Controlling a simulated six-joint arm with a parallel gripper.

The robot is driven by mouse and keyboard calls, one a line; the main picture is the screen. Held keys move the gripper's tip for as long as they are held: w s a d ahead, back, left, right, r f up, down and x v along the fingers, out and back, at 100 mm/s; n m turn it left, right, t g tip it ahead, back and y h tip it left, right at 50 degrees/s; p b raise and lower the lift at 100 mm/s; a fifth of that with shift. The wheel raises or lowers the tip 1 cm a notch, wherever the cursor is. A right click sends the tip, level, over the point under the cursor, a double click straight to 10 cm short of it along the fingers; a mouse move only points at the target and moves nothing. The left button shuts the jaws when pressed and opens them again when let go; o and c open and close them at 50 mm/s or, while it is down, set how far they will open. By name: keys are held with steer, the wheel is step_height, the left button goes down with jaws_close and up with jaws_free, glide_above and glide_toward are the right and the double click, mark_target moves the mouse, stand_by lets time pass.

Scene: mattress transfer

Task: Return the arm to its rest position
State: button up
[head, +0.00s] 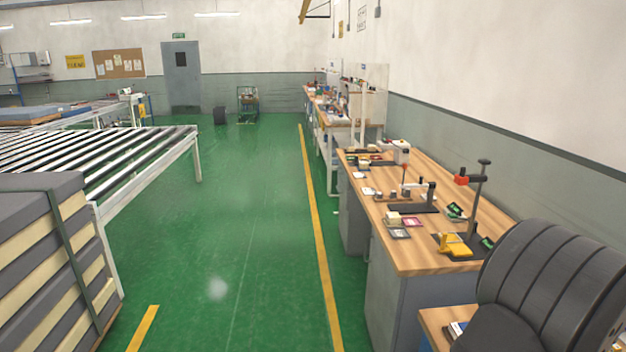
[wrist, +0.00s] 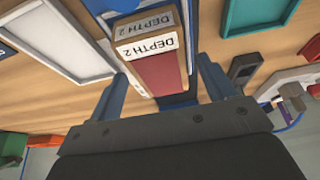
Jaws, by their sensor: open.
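In the wrist view my gripper (wrist: 161,72) is open. Its two blue-grey fingers are spread on either side of a box-like block (wrist: 148,45) with "DEPTH 2" labels on it. The block has a brown end and a red face, and the fingers look apart from it. I cannot tell how far above the bench the fingers are. In the head view my gripper does not show; a large black ribbed part, likely of my arm, fills the lower right.
The wrist view shows a wooden bench top (wrist: 25,88), a white-framed tray (wrist: 60,35) and a green tray (wrist: 258,25). The head view shows workbenches (head: 420,258) along the right wall, a mattress stack (head: 40,250) and a roller conveyor (head: 100,155) at left. Green floor (head: 240,230) between is clear.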

steer(key=v, duration=1.2)
steer(key=x, duration=1.2)
steer(key=shift+d+f, duration=0.2)
steer(key=shift+f, duration=0.15)
steer(key=r, duration=0.4)
steer(key=shift+s+a+r, duration=0.1)
steer(key=shift+s+r, duration=0.3)
steer(key=s+a+r, duration=0.2)
steer(key=s+a, duration=0.1)
steer(key=s, duration=0.8)
steer(key=s+a+r, duration=0.3)
steer(key=s+a, duration=0.1)
steer(key=s, duration=0.7)
steer(key=w+d+f, duration=0.1)
steer(key=w+f, duration=0.1)
steer(key=w, duration=0.1)
steer(key=w+d+f, duration=0.2)
steer(key=w, duration=0.2)
steer(key=w+d+f, duration=0.1)
steer(key=w+f, duration=0.2)
steer(key=w, duration=0.1)
steer(key=shift+d, duration=0.25)
steer(key=o, duration=0.5)
